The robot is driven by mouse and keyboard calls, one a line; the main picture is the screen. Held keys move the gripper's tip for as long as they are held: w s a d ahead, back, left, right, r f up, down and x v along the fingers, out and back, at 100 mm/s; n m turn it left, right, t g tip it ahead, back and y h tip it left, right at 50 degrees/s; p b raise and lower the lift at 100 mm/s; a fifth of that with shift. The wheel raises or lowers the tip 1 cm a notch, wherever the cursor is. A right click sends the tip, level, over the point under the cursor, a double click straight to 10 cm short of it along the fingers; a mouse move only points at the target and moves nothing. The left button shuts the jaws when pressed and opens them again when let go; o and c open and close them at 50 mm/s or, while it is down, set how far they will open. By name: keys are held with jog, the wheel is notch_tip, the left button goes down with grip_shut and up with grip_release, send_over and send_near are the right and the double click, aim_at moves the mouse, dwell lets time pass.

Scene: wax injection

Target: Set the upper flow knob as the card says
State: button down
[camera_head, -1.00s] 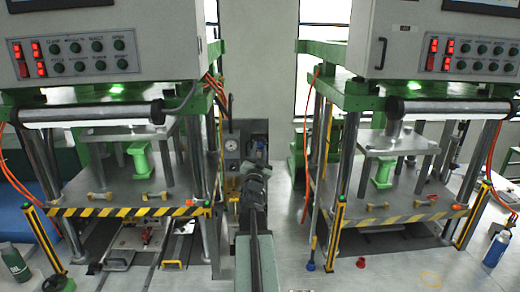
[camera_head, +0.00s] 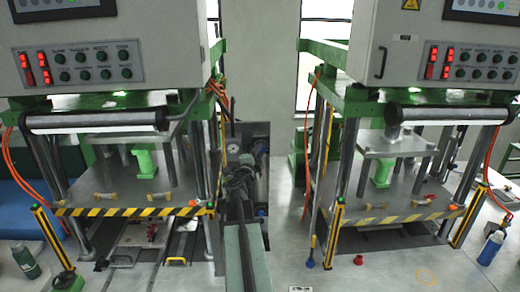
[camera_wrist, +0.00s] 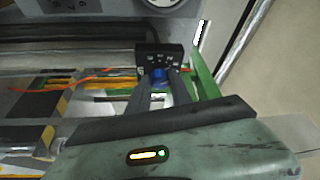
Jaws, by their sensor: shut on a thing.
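In the wrist view, my gripper (camera_wrist: 158,80) has its two dark fingers closed around a small blue knob (camera_wrist: 158,73). The knob sits just below a black plate (camera_wrist: 160,52) with small white marks, too small to read. Its exact angle is hidden between the fingers. In the head view, my gripper (camera_head: 237,175) is in front of a grey panel (camera_head: 258,140) between the two presses, and the knob is hidden there. I cannot make out a readable card.
A round gauge (camera_wrist: 165,3) is cut off at the top of the wrist view. The left press (camera_head: 130,190) and right press (camera_head: 390,195) stand close on both sides of my arm. A green bottle (camera_head: 26,262) and a blue bottle (camera_head: 491,248) stand at the sides.

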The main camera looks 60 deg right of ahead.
jog(key=shift+m+p, duration=0.3)
jog(key=shift+m, duration=0.2)
jog(key=c, duration=1.2)
grip_release()
jog(key=shift+o, duration=0.2)
jog(key=shift+a, duration=0.15)
jog(key=v, duration=0.7)
jog(key=shift+a, duration=0.3)
jog(key=shift+r, duration=0.1)
